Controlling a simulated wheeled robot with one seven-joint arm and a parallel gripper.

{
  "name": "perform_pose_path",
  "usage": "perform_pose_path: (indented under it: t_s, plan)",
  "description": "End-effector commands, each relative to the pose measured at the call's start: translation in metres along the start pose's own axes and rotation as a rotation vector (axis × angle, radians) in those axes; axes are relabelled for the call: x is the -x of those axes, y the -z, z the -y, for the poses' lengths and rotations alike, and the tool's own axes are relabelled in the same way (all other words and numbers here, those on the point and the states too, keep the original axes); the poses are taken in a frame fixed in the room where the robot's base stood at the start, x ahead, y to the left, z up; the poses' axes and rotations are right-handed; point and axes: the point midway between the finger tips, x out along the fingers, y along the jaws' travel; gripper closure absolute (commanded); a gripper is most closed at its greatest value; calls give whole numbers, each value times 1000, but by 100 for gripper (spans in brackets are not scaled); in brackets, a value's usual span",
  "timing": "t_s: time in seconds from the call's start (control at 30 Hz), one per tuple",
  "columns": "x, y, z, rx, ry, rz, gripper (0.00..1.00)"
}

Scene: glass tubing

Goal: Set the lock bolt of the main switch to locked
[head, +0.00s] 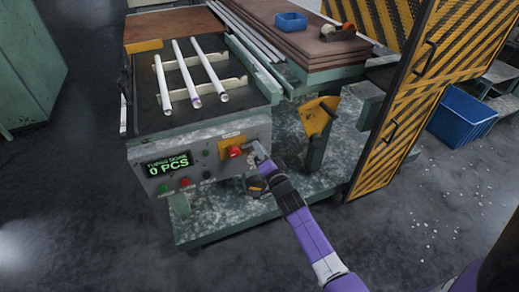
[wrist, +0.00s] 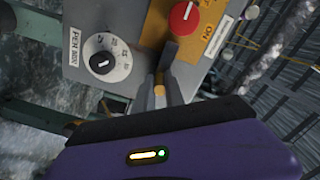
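The main switch is a red knob on a yellow plate on the grey control panel's front (head: 235,151); the knob also shows at the top of the wrist view (wrist: 183,18), with "ON" lettering on the plate. A small dark lever-like piece, which looks like the lock bolt (wrist: 169,50), stands just below the knob there. My gripper (wrist: 162,84) has its two grey fingers close together around this dark piece. In the head view my gripper (head: 258,152) is at the panel, just right of the red knob. The fingers hide part of the bolt, and its setting cannot be read.
A white-plated rotary dial (wrist: 101,62) sits left of my fingers in the wrist view. The panel also bears a green display (head: 167,165) reading 0 PCS and several buttons. Glass tubes (head: 187,72) lie on the machine. A yellow-black striped door (head: 405,110) stands to the right.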

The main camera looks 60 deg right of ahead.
Motion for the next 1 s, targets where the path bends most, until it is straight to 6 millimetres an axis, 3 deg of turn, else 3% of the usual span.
perform_pose_path:
  t_s: [0.03, 0.13, 0.57, 1.0]
  plan:
    - [0, -4, 2, 0, 4, 6, 84]
    - [0, -4, 2, 0, 4, 6, 64]
    - [7, -3, 0, -1, 2, 3, 64]
    - [68, -3, 0, 1, 2, 4, 64]
